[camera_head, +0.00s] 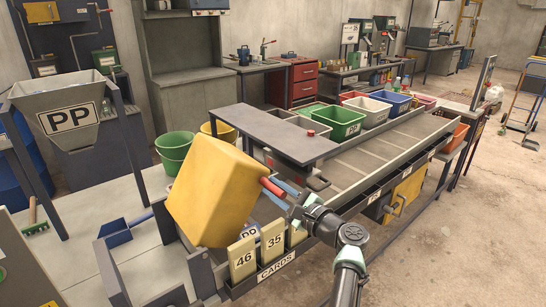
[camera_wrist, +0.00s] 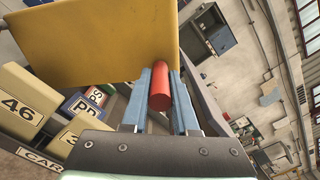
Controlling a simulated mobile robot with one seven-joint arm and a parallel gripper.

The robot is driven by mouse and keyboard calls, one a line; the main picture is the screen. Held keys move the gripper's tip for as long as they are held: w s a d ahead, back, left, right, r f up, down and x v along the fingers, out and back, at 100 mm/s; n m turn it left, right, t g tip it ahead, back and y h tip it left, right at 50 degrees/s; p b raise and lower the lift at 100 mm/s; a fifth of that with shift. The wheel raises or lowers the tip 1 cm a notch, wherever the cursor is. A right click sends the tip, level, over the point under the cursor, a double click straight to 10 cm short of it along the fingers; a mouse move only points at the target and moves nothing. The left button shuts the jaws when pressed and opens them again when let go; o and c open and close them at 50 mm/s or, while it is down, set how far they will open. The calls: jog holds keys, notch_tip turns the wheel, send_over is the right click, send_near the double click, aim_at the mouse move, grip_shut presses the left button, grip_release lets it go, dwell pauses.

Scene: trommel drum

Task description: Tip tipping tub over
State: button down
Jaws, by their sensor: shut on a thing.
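The tipping tub is a large yellow box (camera_head: 212,190). It stands tilted at the near left end of the sorting bench, and it also fills the upper left of the wrist view (camera_wrist: 95,45). A red handle (camera_wrist: 160,88) sticks out from its right side. My gripper (camera_head: 275,190) is shut on this red handle, with a blue finger on each side of it; the fingers also show in the wrist view (camera_wrist: 161,92). The tub's opening and what is inside it are hidden from both views.
A dark shelf (camera_head: 270,132) lies over the bench.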

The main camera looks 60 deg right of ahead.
jog(key=shift+d+f, duration=0.1)
dwell(0.3)
jog(key=c, duration=0.7)
grip_release()
jog(key=shift+f, duration=0.1)
jog(key=shift+s, duration=0.1)
jog(key=v, duration=1.3)
